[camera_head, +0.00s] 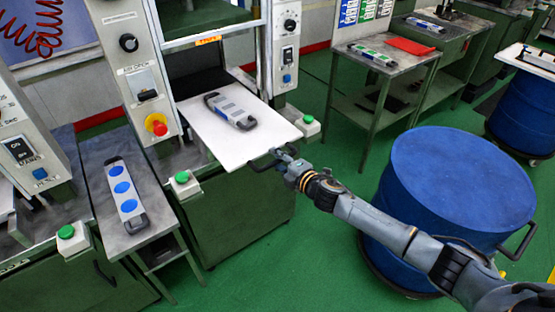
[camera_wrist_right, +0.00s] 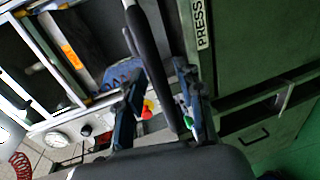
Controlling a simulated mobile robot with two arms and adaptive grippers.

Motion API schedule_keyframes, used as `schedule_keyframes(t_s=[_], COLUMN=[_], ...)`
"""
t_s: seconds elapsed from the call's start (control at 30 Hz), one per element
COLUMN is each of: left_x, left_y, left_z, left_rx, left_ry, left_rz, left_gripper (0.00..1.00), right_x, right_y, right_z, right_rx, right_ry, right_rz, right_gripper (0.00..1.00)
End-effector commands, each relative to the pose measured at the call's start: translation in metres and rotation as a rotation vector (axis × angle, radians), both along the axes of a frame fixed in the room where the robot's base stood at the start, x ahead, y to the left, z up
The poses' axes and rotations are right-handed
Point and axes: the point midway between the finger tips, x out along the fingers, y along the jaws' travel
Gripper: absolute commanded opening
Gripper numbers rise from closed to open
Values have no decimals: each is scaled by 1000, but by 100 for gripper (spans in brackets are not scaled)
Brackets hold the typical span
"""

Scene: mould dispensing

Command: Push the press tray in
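The press tray (camera_head: 225,148) is a white flat plate that sticks out of the front of the middle press. A grey mould with dark end grips (camera_head: 231,110) lies on it. A dark bar handle (camera_head: 262,165) is at the tray's front edge. My right gripper (camera_head: 284,157) is at this handle. In the right wrist view the black handle bar (camera_wrist_right: 152,70) runs between the two fingers of my right gripper (camera_wrist_right: 163,95). The fingers stand apart, with a gap visible beside the bar. My left gripper is not in view.
A blue drum (camera_head: 455,175) stands right of my right arm. Green buttons (camera_head: 182,177) flank the tray, and a red emergency knob (camera_head: 157,124) is on the left panel. A side table (camera_head: 112,215) at the left holds a mould with blue discs (camera_head: 124,190).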

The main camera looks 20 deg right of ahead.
Motion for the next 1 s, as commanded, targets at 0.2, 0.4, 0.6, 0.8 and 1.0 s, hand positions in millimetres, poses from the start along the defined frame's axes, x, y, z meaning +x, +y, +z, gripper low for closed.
schedule_keyframes(t_s=[0.2,0.4,0.6,0.8,1.0], left_x=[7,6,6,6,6], left_y=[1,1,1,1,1], left_z=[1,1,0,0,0], left_rx=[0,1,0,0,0], left_ry=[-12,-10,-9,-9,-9], left_rz=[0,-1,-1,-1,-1], left_gripper=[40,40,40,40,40], right_x=[-5,-31,-70,-98,-110], right_y=[-3,-12,-26,-36,-40], right_z=[0,6,13,20,24], right_rx=[-1,-1,-1,0,1], right_ry=[2,2,4,2,1], right_rz=[-1,1,0,0,0], right_gripper=[36,36,36,36,36])
